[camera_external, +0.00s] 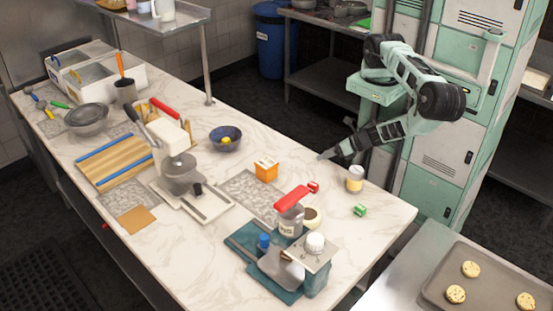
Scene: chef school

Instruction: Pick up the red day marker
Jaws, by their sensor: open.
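A small red block (313,187), which looks like the red day marker, lies on the marble counter (225,262) near its right part. It sits just behind a canister with a red handle. My gripper (324,155) reaches in from the right and is above and behind the red block, apart from it. It is open and holds nothing visible. The fingers are small and seen from the side, so the gap between them is hard to make out.
An orange box (266,170) stands left of the red block. A lidded jar (355,179) and a green block (360,210) lie to its right.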

